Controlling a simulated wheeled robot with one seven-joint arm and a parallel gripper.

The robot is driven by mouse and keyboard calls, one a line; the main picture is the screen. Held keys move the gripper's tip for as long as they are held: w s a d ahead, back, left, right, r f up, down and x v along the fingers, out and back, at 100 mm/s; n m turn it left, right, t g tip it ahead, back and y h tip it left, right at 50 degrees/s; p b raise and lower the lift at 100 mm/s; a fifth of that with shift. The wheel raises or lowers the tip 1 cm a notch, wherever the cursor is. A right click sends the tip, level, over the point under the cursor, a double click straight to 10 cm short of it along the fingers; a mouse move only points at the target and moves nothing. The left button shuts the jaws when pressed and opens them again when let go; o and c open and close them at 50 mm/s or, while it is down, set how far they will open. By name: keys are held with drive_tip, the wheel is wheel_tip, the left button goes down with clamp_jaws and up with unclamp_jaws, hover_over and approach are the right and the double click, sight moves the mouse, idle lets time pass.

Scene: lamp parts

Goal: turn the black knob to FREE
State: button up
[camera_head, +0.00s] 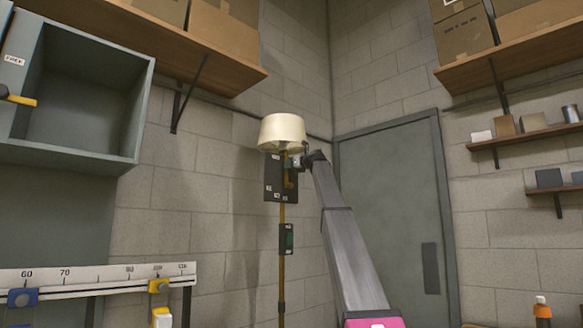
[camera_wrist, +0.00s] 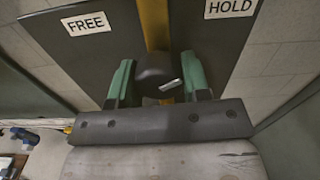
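A floor lamp with a cream shade (camera_head: 282,132) and a brass pole (camera_head: 282,225) stands by the wall, with a dark plate (camera_head: 272,185) on the pole. In the wrist view the plate bears a FREE label (camera_wrist: 86,23) at upper left and a HOLD label (camera_wrist: 230,8) at upper right. The round black knob (camera_wrist: 152,76) sits between them, lower down, in front of the brass pole. A pale mark lies at its lower right side. My gripper (camera_wrist: 158,82) has its green fingers on either side of the knob, with narrow gaps seeming to show. Its fingertips are hard to make out in the head view.
A green-grey open cabinet (camera_head: 85,95) hangs at left above a numbered white scale rail (camera_head: 100,275). Shelves with boxes (camera_head: 465,35) are above. A grey door (camera_head: 395,200) is at right. A dark box with a green face (camera_head: 286,238) sits lower on the pole.

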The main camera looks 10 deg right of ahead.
drive_tip(key=shift+c, duration=1.3)
drive_tip(key=n, duration=0.5)
drive_tip(key=shift+n, duration=0.3)
drive_tip(key=n, duration=0.6)
drive_tip(key=shift+d, duration=0.1)
drive_tip(key=n, duration=0.6)
drive_tip(key=shift+n, duration=0.3)
drive_tip(key=n, duration=0.5)
drive_tip(key=shift+r+n, duration=0.1)
drive_tip(key=shift+n, duration=0.2)
